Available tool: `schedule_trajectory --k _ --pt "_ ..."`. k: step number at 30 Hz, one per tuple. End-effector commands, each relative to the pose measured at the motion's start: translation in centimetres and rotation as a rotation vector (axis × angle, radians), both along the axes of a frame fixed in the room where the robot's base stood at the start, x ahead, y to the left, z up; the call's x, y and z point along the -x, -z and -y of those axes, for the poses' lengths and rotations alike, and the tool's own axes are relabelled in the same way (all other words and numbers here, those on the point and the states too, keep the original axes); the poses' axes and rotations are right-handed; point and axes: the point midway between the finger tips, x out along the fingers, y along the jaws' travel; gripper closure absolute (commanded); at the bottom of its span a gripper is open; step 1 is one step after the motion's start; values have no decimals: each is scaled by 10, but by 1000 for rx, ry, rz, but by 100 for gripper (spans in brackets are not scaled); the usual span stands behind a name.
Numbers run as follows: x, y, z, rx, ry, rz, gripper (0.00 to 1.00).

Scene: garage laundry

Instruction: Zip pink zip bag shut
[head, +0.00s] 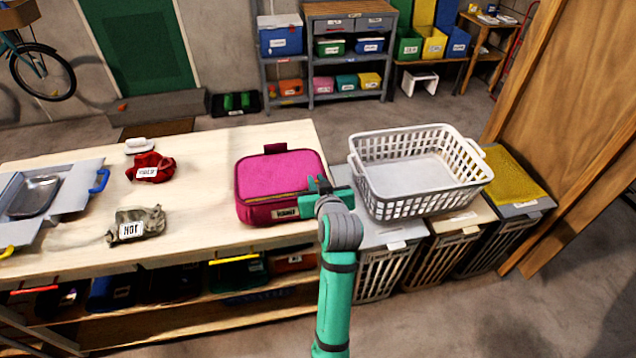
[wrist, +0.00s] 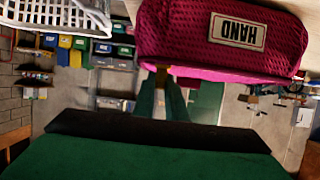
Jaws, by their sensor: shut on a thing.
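The pink zip bag (head: 280,172) sits on the wooden bench near its right end, with its top flap lying over it and a label on its front. The bag also shows in the wrist view (wrist: 185,35), upside down, with a label reading HAND. My green gripper (head: 318,188) is at the bag's right side near the front corner. In the wrist view its fingers (wrist: 168,88) are together at the bag's edge, shut on a small brownish piece there that looks like the zip pull. The gripper hides part of the zip line, so I cannot tell how far the zip is closed.
A white laundry basket (head: 377,188) stands on bins right of the bag.

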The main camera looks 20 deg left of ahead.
Motion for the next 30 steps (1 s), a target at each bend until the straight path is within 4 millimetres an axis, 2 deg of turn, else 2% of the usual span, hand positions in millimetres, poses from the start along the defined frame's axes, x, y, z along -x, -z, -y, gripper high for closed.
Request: schedule_trajectory --k 8,9,11,22,26,30 --pt "0 0 -1 0 -1 0 100" --pt "0 0 -1 0 -1 0 81" --pt "0 0 -1 0 -1 0 69" --pt "3 -2 3 -1 1 1 69" --pt "15 -8 11 0 2 2 69" --pt "35 -17 25 -1 2 1 69"
